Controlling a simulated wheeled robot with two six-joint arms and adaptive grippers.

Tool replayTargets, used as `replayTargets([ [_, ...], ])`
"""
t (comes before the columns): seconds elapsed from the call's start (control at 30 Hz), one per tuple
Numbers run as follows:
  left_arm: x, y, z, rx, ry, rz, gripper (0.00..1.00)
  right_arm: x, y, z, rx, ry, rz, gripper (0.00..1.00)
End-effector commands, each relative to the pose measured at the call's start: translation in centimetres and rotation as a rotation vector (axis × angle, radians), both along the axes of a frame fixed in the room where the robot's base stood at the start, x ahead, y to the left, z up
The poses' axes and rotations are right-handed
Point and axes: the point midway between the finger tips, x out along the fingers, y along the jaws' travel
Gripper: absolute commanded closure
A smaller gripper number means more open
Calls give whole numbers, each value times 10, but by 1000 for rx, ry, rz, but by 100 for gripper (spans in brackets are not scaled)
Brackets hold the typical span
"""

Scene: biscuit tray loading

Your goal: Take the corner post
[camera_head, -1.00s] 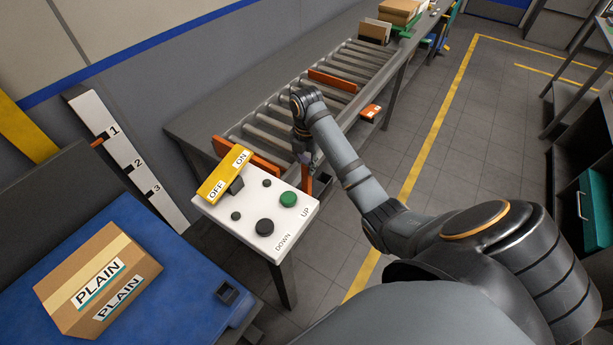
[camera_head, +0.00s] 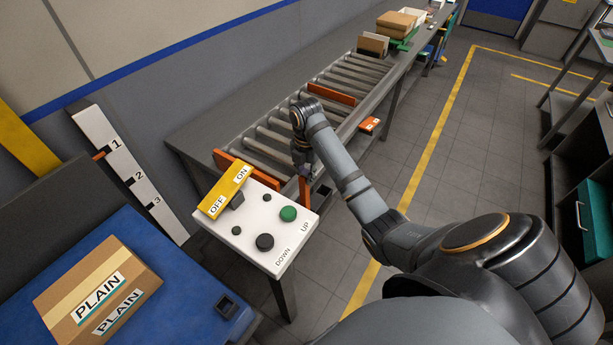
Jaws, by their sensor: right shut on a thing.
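The corner post (camera_head: 304,189) looks like a short upright orange piece at the near right corner of the roller conveyor, just behind the white control panel. My right gripper (camera_head: 303,168) reaches down over it from above and is shut on it. The fingers are small and partly hidden by the wrist, and the panel hides the post's lower end. A dark square socket (camera_head: 323,192) shows just right of the post. My left gripper is not in view.
The control panel (camera_head: 246,244) with buttons and a yellow ON/OFF lever (camera_head: 225,191) stands close in front. A carton marked PLAIN (camera_head: 97,290) sits on a blue lift table (camera_head: 185,262) at left. Open floor lies to the right.

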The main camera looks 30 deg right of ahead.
Motion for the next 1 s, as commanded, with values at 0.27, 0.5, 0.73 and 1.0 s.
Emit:
replayTargets([
  [0.27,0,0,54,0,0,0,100,2,0,59,-1,-6,0,100],
  [0.5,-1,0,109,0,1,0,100,2,0,115,-2,-7,0,100],
  [0.73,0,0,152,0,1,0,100,3,0,159,-2,-7,0,100],
  [1.0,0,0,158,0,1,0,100,3,0,165,-1,-7,0,100],
])
